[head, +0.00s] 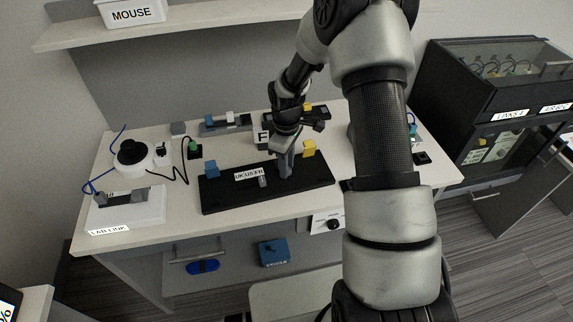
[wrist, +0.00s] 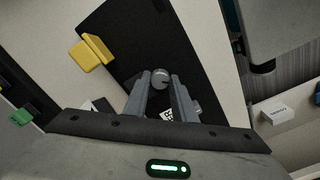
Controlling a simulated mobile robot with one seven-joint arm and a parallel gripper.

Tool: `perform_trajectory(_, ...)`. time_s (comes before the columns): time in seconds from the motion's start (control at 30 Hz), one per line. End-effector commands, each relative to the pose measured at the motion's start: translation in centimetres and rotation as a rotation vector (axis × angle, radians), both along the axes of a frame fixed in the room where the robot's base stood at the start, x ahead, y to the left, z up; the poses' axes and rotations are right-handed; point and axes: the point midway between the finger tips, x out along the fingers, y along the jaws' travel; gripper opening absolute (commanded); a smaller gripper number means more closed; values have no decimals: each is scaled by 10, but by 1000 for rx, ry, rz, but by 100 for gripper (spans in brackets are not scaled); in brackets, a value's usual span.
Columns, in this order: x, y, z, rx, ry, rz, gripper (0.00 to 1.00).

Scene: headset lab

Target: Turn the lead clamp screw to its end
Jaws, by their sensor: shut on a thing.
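A round grey screw head (wrist: 160,77) with a dark notch, which I take as the lead clamp screw, sits between my fingertips in the wrist view. My gripper (wrist: 161,88) is shut on it, one finger on each side. In the head view my gripper (head: 285,168) points down at the black board (head: 225,197) on the table, and its fingers hide the screw there. The board carries a blue block (head: 211,170) at its left, a yellow block (head: 309,148) at its right, a white label (head: 249,174) and a small grey post (head: 263,181).
Left on the table are a white base (head: 128,215), a round black-topped device (head: 131,152) and a green piece (head: 193,148) with a black cable. Behind the board stands a grey-blue fixture (head: 226,122). A dark cabinet (head: 490,90) stands at the right.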

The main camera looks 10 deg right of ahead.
Motion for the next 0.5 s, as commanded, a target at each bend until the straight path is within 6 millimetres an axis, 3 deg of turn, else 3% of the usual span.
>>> perform_trajectory(0.5,0,0,-1,-1,-2,-358,2)
